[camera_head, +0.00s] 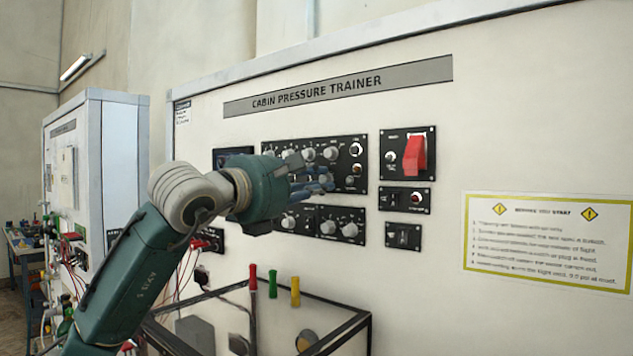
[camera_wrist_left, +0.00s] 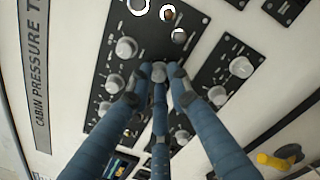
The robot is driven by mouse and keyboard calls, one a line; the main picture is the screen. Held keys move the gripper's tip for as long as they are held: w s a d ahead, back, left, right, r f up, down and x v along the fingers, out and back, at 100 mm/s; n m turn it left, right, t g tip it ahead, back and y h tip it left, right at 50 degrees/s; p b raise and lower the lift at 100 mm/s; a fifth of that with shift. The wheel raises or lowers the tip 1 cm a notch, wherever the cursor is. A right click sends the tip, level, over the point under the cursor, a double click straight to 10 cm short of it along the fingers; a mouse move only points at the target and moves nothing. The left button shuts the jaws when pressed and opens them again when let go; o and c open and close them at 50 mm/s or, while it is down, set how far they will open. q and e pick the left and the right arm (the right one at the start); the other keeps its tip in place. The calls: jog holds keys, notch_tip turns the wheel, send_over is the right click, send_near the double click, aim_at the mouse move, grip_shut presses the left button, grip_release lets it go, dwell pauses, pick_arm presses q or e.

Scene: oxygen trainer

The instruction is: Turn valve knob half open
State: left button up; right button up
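My left gripper (camera_head: 318,178) reaches from the left to the upper knob panel (camera_head: 345,150) of the cabin pressure trainer. In the left wrist view, its three blue fingers (camera_wrist_left: 158,75) converge at the panel, tips close together around a small grey spot. I cannot tell whether that spot is a knob or a fingertip, nor whether the fingers grip anything. A round silver knob (camera_wrist_left: 126,47) lies beside the fingers, and another knob (camera_wrist_left: 241,67) is on the neighbouring panel. In the head view, the hand hides part of the panels. Which knob is the valve is unclear. My right gripper is out of view.
A red switch cover (camera_head: 415,154) sits on a panel to the right. Below stands a dark-framed clear box (camera_head: 340,325) with red, green and yellow handles (camera_head: 295,291) above it. A yellow-edged notice (camera_head: 547,240) is on the right wall.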

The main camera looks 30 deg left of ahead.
pick_arm(q)
jog(key=o, duration=0.3)
jog(key=shift+f, duration=0.2)
jog(key=shift+r, duration=0.1)
jog(key=shift+s, duration=0.1)
jog(key=s, duration=1.1)
jog(key=shift+s+a+f, duration=0.2)
jog(key=shift+s+a, duration=0.15)
jog(key=shift+f, duration=0.15)
